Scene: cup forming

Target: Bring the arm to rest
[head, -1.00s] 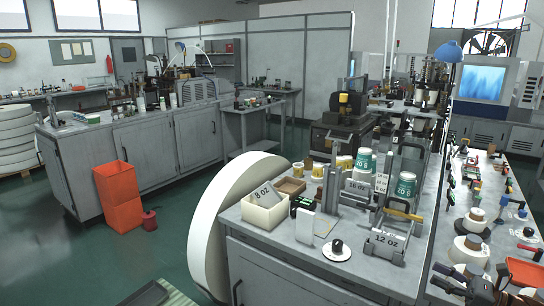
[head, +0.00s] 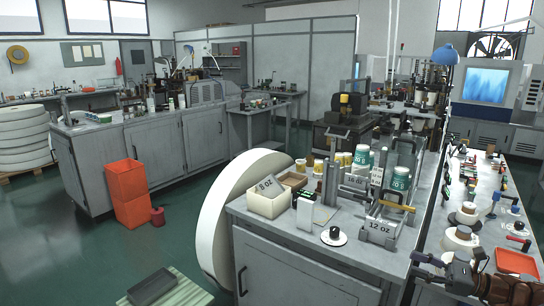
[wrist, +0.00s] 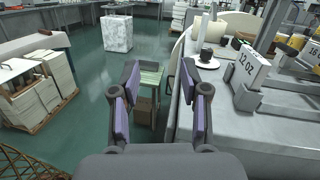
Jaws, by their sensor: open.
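My gripper (head: 424,272) shows at the lower right of the head view, low beside the near right corner of the grey workbench (head: 300,262). In the wrist view my gripper (wrist: 160,82) is open, its two purple-padded fingers apart with nothing between them. Beyond the gap are the green floor and a small green-topped stand (wrist: 151,78). The bench top (wrist: 235,125) lies just right of the fingers, with a 12 OZ sign (wrist: 250,70) and a round white disc with a black knob (wrist: 206,60) on it.
Tools line the right bench (head: 450,215). Open floor (head: 80,250) lies left.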

